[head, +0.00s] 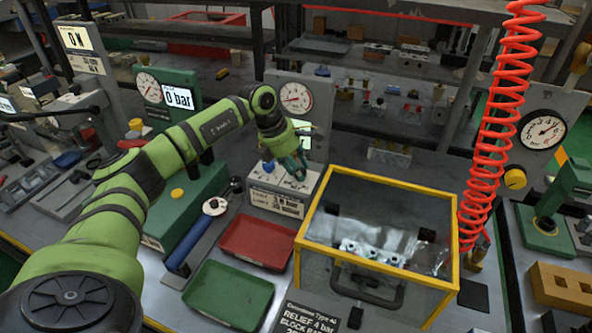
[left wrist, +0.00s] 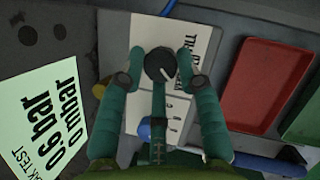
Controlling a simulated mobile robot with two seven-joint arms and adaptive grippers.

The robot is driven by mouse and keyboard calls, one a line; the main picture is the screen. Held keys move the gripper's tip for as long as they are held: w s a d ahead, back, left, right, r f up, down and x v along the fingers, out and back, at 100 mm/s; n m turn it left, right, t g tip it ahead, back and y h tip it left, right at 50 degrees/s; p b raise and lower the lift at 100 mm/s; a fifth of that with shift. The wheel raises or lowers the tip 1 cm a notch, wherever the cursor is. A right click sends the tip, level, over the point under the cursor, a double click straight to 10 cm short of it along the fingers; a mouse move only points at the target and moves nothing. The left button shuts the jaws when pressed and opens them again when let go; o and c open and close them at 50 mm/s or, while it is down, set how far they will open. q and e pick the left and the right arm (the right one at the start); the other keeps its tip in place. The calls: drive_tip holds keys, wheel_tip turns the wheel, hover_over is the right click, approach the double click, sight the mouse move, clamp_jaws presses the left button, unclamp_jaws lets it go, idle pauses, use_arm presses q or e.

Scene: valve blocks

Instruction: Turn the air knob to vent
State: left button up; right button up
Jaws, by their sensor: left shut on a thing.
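The black air knob (left wrist: 159,66) with a pale pointer mark sits on the face of a white-and-grey test box (head: 277,199). My left gripper (head: 297,174) reaches down over that box from the left. Printed lettering on the box panel (left wrist: 183,48) is partly hidden by the fingers. In the head view the knob is hidden by the gripper. A pale display (left wrist: 45,120) reads 0.6 bar and 0 mbar. My right gripper is not in view.
A red tray (head: 257,242) and a green tray (head: 228,296) lie in front of the box. A yellow-framed clear enclosure (head: 328,178) stands close on the right. A gauge panel (head: 294,84) stands behind the gripper. A red coiled hose (head: 497,120) hangs at the right.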

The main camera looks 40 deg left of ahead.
use_arm(q)
drive_tip(key=shift+w+d+r+m, duration=0.2)
drive_tip(key=shift+r+m, duration=0.05)
drive_tip(key=shift+m, duration=0.05)
drive_tip(key=o, duration=1.1)
drive_tip(key=shift+d, duration=0.1)
drive_tip(key=shift+f, duration=0.1)
drive_tip(key=shift+s+a+r, duration=0.2)
drive_tip(key=shift+a+r, duration=0.15)
drive_tip(key=shift+r, duration=0.05)
drive_tip(key=v, duration=1.1)
drive_tip(key=shift+w+d, duration=0.1)
